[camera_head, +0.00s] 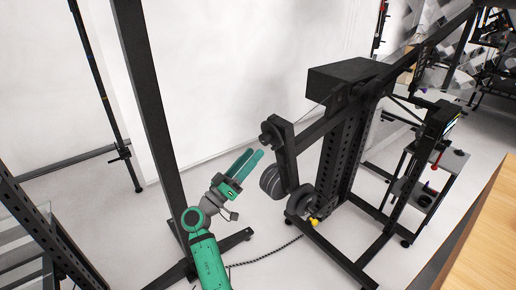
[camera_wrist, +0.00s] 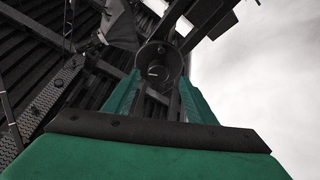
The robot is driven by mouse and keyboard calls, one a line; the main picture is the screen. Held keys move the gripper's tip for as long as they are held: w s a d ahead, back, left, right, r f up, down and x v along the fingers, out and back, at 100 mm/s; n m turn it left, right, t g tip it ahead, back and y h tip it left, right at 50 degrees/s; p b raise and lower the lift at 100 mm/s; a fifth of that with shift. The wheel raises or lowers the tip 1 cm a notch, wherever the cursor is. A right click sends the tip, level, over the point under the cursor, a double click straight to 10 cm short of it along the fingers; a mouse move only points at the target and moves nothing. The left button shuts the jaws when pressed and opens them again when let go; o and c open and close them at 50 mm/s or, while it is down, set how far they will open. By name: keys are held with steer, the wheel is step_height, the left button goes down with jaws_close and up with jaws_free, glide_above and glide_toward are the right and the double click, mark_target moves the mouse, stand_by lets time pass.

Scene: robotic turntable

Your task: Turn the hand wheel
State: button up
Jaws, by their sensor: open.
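My gripper (camera_head: 256,153) is at the end of my green arm, left of the black machine frame, with its fingers pointing up and to the right. In the wrist view my gripper (camera_wrist: 160,92) shows two green fingers apart with nothing held between them. A dark round part (camera_wrist: 160,65) appears beyond the gap between the fingertips. A grey, thick disc (camera_head: 272,182), possibly the hand wheel, hangs on the machine just right of my gripper. I cannot tell for sure which round part is the hand wheel. No contact with the fingers is visible.
The black machine frame (camera_head: 337,160) stands in the middle, with a yellow part (camera_head: 313,221) low down. A black post (camera_head: 150,90) rises left of my arm. A cable (camera_head: 265,255) lies on the floor. A wooden table (camera_head: 480,235) is at lower right.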

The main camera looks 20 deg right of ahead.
steer(key=v, duration=0.5)
steer(key=shift+s+d, duration=0.1)
steer(key=shift+s, duration=0.1)
steer(key=shift+w, duration=0.1)
stand_by(0.9)
